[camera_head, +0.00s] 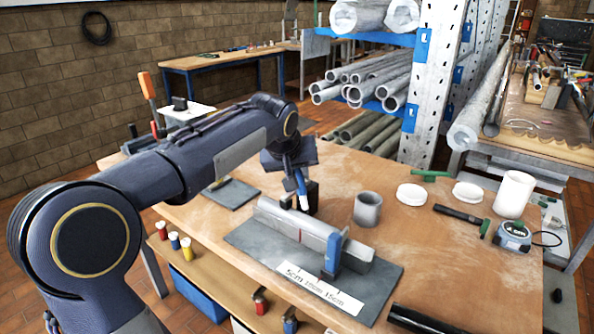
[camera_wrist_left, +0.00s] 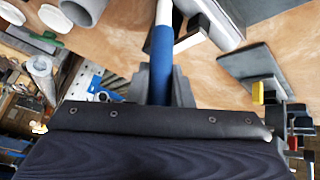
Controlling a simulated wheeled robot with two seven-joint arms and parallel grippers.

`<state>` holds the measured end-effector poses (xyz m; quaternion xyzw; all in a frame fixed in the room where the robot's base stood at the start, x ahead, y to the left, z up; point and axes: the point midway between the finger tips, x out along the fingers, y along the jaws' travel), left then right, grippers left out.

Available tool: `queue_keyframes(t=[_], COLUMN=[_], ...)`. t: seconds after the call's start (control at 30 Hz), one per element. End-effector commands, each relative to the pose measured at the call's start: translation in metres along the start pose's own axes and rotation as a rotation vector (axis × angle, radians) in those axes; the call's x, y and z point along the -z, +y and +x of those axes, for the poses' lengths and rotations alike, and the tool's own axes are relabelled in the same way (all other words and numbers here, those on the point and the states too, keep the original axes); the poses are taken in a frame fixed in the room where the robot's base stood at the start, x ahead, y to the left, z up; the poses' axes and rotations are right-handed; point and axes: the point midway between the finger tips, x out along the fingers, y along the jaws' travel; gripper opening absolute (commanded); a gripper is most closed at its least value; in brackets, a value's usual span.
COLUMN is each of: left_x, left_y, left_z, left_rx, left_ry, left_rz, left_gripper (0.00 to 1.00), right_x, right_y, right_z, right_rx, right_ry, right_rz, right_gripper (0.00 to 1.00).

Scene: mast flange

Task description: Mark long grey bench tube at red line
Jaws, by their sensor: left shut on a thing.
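The long grey tube (camera_head: 284,222) lies across a dark grey mat (camera_head: 253,242) on the wooden bench. A thin red line shows around its middle. A blue upright piece (camera_head: 333,254) stands against the tube, right of the line. A white scale strip (camera_head: 316,289) marked 5cm, 10cm and 15cm lies in front. My left gripper (camera_head: 297,168) is above and behind the tube's left part, shut on a blue marker (camera_head: 302,187) with a pale lower end. The marker (camera_wrist_left: 162,50) also shows in the left wrist view. Tip contact cannot be told. My right gripper is out of view.
A short grey cylinder (camera_head: 367,209) stands behind the tube. White round pieces (camera_head: 411,194), a white cylinder (camera_head: 513,194) and a tape measure (camera_head: 512,235) occupy the bench's right. A black block stands beside the marker. A tube rack (camera_head: 436,80) rises behind the bench.

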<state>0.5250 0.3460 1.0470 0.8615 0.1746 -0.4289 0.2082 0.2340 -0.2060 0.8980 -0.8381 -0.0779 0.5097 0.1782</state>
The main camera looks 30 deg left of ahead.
Motion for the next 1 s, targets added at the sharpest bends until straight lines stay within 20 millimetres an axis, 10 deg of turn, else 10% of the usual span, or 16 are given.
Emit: queue_keyframes(t=[1.0], left_x=[-0.0056], left_y=[-0.0022], left_z=[0.0084], left_rx=[0.0], left_ry=[0.0], left_rz=[0.0], left_gripper=[0.0], right_x=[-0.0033], right_y=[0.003], right_z=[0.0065], right_rx=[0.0], right_ry=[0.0], right_rz=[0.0], right_gripper=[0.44])
